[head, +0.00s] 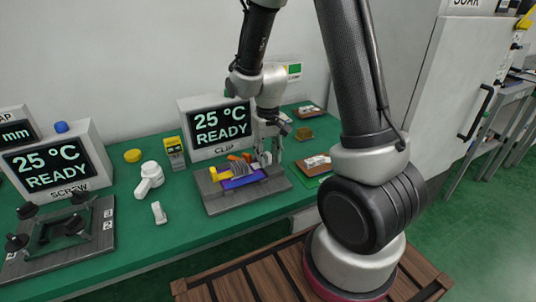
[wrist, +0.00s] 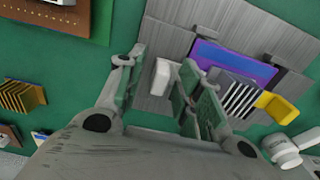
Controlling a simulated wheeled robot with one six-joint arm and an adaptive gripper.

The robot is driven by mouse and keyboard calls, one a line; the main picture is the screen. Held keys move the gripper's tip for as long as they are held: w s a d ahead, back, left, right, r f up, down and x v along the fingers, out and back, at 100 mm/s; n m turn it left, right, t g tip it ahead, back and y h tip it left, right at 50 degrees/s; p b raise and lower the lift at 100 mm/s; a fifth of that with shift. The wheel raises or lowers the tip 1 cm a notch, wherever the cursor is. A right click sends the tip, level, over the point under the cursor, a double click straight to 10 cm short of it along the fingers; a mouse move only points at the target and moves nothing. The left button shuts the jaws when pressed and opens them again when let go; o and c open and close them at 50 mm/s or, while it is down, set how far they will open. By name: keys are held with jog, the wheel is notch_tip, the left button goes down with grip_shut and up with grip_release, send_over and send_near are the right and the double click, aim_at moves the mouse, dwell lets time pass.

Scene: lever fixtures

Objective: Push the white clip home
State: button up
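The white clip (wrist: 165,76) stands on the grey fixture (wrist: 160,35), beside a purple-blue board (wrist: 232,62). In the head view, a small pale part that looks like the clip (head: 266,158) shows just below the fingers, partly hidden. My gripper (wrist: 160,95) is open over the fixture, one finger on each side of the clip in the wrist view. The right finger looks close to the clip; a gap shows on the left. I cannot tell whether either finger touches it. The fixture also shows in the head view (head: 222,207), in front of the CLIP display.
A finned block (wrist: 238,98) and a yellow part (wrist: 276,107) sit on the fixture beside the board. The CLIP display (head: 220,125) stands behind. A white device (head: 149,178) and small white piece (head: 158,212) lie left; the SCREW fixture (head: 65,240) is farther left.

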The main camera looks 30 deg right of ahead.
grip_shut()
jog(key=shift+a, duration=0.95)
jog(key=shift+c, duration=0.2)
grip_release()
jog(key=shift+o, duration=0.2)
